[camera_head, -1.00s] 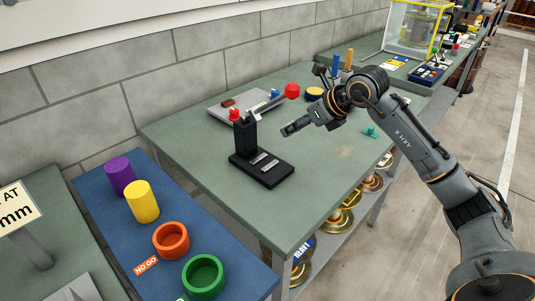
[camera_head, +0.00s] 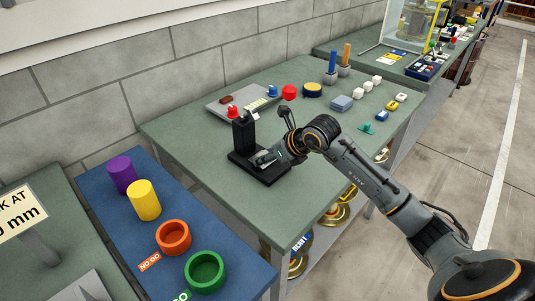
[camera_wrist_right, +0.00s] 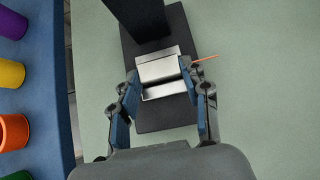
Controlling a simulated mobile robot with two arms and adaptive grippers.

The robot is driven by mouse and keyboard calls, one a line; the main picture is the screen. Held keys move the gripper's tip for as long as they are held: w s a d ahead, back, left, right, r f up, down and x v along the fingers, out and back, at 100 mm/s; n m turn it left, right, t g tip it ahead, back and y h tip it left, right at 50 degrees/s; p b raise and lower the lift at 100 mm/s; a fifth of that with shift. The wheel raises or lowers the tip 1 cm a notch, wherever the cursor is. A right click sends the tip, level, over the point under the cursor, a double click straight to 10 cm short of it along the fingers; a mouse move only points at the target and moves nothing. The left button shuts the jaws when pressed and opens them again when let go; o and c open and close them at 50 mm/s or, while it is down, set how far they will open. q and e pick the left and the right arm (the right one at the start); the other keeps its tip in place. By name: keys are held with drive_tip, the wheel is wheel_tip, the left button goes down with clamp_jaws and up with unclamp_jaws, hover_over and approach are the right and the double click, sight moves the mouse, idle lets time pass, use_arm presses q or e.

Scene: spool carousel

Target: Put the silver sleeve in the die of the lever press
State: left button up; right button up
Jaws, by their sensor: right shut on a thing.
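My right gripper (camera_head: 262,158) is low over the press base, at the die. In the right wrist view its two fingers (camera_wrist_right: 160,78) stand on either side of bright silver metal, shut on a piece I take as the silver sleeve (camera_wrist_right: 158,67). A silver die bar (camera_wrist_right: 165,91) lies just below it in that view. Sleeve and die are hard to tell apart, so I cannot tell how deep the sleeve sits. My left gripper is not in view.
A thin orange strip (camera_wrist_right: 205,57) sticks out beside the right finger. A grey tray (camera_head: 228,103) lies behind the press.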

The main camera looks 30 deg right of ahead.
drive_tip(key=shift+f, duration=0.2)
drive_tip(key=o, duration=1)
drive_tip(key=shift+r, duration=0.1)
drive_tip(key=shift+r, duration=0.2)
drive_tip(key=shift+s+d+r, duration=0.15)
drive_tip(key=shift+s+r, duration=0.05)
drive_tip(key=shift+s, duration=0.05)
drive_tip(key=shift+b+v, duration=1)
drive_tip(key=shift+v, duration=4.6)
